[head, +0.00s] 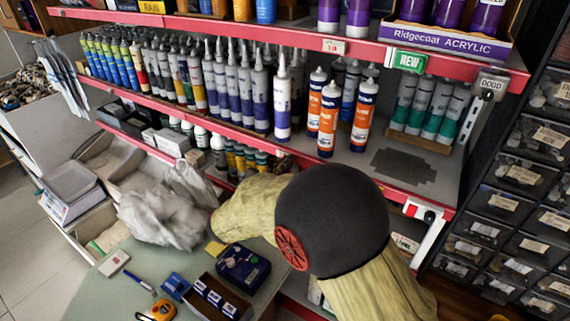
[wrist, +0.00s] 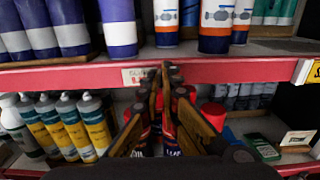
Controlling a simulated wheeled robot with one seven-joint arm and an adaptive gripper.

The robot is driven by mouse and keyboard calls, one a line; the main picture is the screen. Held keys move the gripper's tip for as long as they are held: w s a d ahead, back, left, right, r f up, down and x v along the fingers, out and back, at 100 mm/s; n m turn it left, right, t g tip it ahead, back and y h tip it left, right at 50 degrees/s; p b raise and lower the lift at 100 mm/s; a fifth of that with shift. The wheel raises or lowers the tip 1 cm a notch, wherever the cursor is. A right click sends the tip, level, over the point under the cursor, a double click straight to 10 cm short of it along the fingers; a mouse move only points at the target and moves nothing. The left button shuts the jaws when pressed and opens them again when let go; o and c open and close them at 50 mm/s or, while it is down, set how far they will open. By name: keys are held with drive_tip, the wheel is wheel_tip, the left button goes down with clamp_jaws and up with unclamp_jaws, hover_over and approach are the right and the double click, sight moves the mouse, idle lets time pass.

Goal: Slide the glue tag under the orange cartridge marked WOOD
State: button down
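Orange-and-white cartridges stand on the middle shelf in the head view, one in front (head: 329,120) and another to its right (head: 363,118). Their lower parts show in the wrist view, one at top centre (wrist: 166,18) and one right of it (wrist: 215,25). I cannot read WOOD on any of them. A white tag (wrist: 146,76) with red writing sits on the red shelf edge in the wrist view; I cannot read GLUE on it. My gripper (wrist: 164,72) has its fingertips drawn together in front of the edge, beside this tag. Nothing clearly shows between them. The head view hides my gripper behind my arm.
The red shelf edge (wrist: 240,70) runs across the wrist view. Below it, yellow-banded cartridges (wrist: 80,125) stand at left and red-capped containers (wrist: 200,115) behind my fingers. In the head view, a green NEW tag (head: 409,62) hangs above. A grey crumpled bag (head: 165,210) lies left of my arm.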

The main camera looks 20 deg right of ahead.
drive_tip(key=s+d+p, duration=0.3)
drive_tip(key=s+d, duration=0.5)
drive_tip(key=shift+s, duration=0.35)
drive_tip(key=shift+d, duration=0.1)
drive_tip(key=c, duration=2)
unclamp_jaws()
drive_tip(key=shift+c, duration=0.2)
drive_tip(key=v, duration=1.2)
